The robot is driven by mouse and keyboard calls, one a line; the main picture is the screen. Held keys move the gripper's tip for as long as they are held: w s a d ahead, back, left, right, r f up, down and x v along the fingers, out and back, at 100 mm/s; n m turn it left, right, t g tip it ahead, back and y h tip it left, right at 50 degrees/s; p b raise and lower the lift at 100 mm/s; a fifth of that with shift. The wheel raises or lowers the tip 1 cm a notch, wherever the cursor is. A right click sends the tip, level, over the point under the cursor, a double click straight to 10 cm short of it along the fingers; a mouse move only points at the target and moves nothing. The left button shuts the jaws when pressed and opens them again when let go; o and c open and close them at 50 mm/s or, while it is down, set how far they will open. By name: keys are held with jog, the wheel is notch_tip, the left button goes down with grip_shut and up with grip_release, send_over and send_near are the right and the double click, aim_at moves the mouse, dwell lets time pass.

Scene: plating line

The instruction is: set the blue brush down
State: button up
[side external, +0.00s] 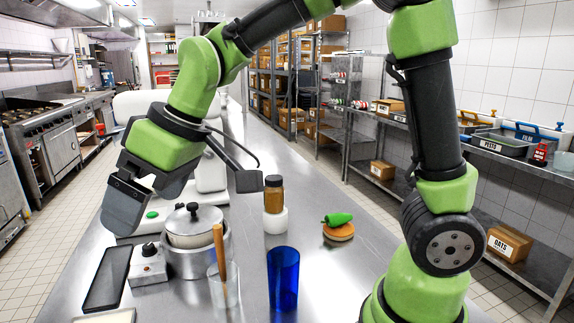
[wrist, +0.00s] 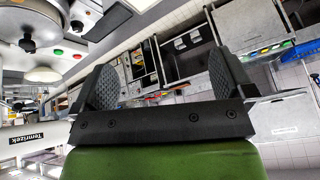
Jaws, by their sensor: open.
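My gripper (side external: 125,205) is at the left, above the steel counter (side external: 345,275) and to the left of the lidded pot. In the wrist view its two dark fingers (wrist: 165,82) stand wide apart with nothing between them. I cannot make out a blue brush for certain in either view. A long blue item (side external: 540,132) lies across a bin on the right shelf, but it is too small to identify. A blue shape (wrist: 303,50) at the right edge of the wrist view is also unclear.
A black tray (side external: 107,278) lies at left. The counter's right side has free room.

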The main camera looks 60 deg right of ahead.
jog(key=s+d+r+m+t, duration=0.1)
jog(key=s+d+m, duration=0.3)
jog(key=s, duration=0.4)
jog(key=s+d+r+m+t+h, duration=0.1)
jog(key=s+d+m, duration=0.3)
jog(key=s, duration=0.4)
jog(key=shift+s+d+r+t, duration=0.3)
jog(key=shift+d+r, duration=0.3)
jog(key=shift+r, duration=0.1)
